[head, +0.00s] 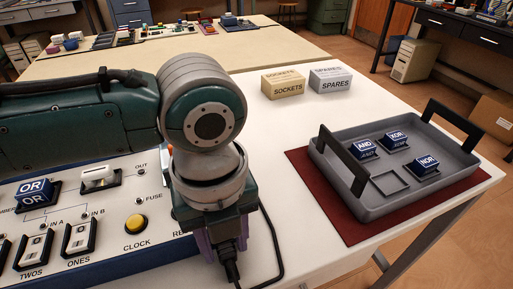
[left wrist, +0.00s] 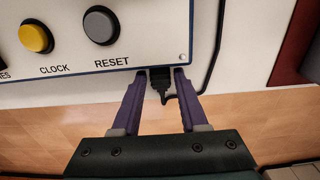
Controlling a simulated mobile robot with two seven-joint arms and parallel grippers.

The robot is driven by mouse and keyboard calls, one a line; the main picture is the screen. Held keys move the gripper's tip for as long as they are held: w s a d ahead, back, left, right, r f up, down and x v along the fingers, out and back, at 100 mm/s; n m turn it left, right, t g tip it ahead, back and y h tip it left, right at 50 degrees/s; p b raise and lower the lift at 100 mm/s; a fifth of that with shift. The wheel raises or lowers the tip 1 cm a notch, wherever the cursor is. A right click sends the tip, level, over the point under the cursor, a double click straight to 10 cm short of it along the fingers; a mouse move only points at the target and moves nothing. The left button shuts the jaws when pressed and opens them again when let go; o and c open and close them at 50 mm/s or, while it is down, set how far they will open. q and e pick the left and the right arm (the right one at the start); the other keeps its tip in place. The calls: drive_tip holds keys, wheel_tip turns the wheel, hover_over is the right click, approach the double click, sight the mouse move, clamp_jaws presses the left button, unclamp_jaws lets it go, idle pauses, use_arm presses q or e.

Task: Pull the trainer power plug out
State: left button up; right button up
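The trainer (head: 110,215) is a white panel with a blue edge at the left of the head view. Its lower right corner also shows in the left wrist view (left wrist: 120,55). The black power plug (left wrist: 160,82) is at the trainer's edge, below and right of the RESET button, its cord trailing from it. It shows in the head view below my gripper (head: 231,270). My left gripper (left wrist: 160,78) has its purple fingers on either side of the plug, with narrow gaps visible. The plug's seat is hidden from clear view. My right gripper is not in view.
A grey tray (head: 385,208) with AND, XOR and NOR blocks sits on a dark red mat (head: 316,205) at right. SOCKETS (head: 283,88) and SPARES (head: 331,85) boxes stand behind. The black cord (head: 270,225) loops over the white tabletop, which is clear between trainer and mat.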

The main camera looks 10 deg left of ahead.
use_arm(q)
clamp_jaws()
idle(1.1)
